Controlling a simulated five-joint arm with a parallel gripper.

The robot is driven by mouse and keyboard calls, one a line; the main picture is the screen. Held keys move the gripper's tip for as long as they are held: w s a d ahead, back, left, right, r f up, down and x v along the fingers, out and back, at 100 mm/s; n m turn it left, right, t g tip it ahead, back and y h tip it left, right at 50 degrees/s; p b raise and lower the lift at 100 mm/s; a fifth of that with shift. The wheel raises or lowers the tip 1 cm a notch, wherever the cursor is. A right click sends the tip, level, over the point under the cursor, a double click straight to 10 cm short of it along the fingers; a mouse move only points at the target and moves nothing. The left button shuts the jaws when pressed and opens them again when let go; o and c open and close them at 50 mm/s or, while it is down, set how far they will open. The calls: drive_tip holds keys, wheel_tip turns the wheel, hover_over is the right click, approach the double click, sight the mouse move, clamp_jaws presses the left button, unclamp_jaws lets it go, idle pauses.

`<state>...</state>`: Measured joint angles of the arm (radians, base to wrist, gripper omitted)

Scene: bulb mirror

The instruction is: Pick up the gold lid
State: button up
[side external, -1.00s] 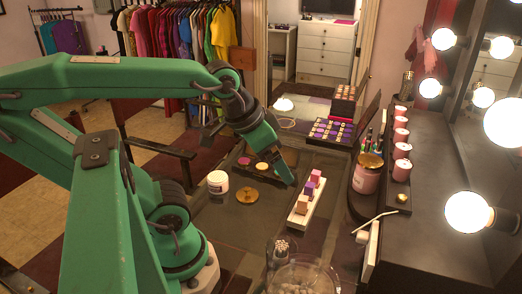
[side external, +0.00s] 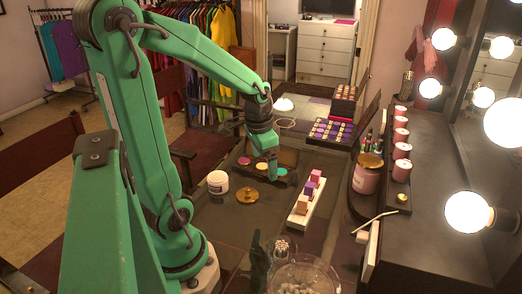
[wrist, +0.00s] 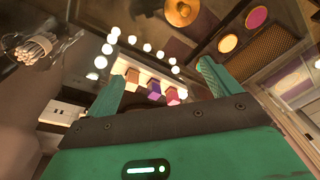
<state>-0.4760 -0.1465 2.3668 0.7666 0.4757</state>
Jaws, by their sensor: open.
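The gold lid (side external: 247,195) is a round disc with a small raised knob, lying flat on the dark table left of the block rack. It also shows at the top edge of the wrist view (wrist: 182,10). My gripper (side external: 272,172) points down behind and to the right of the lid, near the makeup palette, apart from the lid. In the wrist view my gripper (wrist: 160,72) has its two green fingers wide apart, with nothing held between them.
A white jar (side external: 218,183) stands just left of the lid. A white rack (side external: 300,216) of coloured blocks stands to its right. The palette (side external: 247,170) with round pans lies behind. A cotton-swab glass (side external: 282,248) and clear bowl (side external: 303,275) are at the front.

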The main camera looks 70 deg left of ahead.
drive_tip(key=g, duration=0.2)
hover_over(247, 188)
drive_tip(key=shift+h, duration=0.4)
wheel_tip(247, 188, down, 7)
drive_tip(key=shift+w+r, duration=0.1)
drive_tip(key=shift+w, duration=0.05)
drive_tip(key=shift+f, duration=1.3)
drive_tip(key=shift+f, duration=0.1)
drive_tip(key=shift+f, duration=2.5)
drive_tip(key=shift+c, duration=0.2)
drive_tip(key=c, duration=1)
